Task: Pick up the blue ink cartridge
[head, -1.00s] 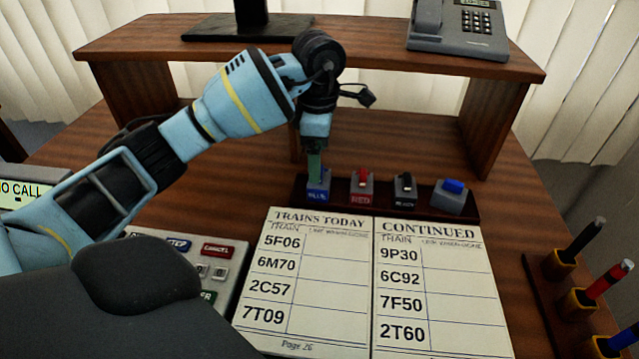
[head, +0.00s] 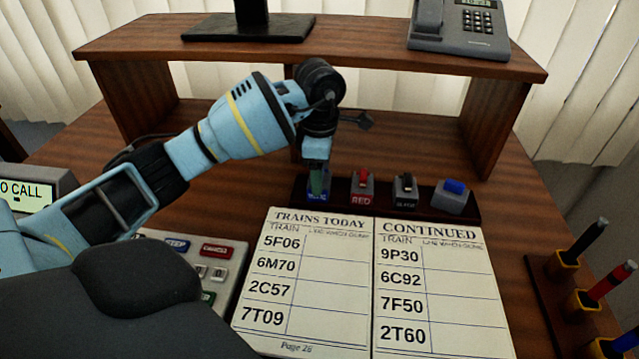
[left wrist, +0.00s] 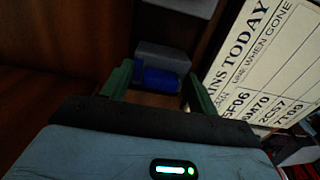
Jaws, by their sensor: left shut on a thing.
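My left gripper (head: 318,186) points down at the leftmost slot of the dark rack. Its green fingers are shut on the blue ink cartridge. In the left wrist view the blue cartridge (left wrist: 163,79) lies between the two fingers, against a grey holder (left wrist: 164,55). In the head view the fingers hide most of the cartridge; the small blue-labelled holder (head: 317,197) shows around them. The cartridge appears to be still at its holder. My right gripper is not in view.
A red cartridge (head: 363,174), a black cartridge (head: 405,178) and a grey block with a blue top (head: 454,187) stand to the right on the rack. The train sheets (head: 373,285) lie in front. A raised shelf (head: 350,50) stands behind. Pens (head: 590,240) stand at right.

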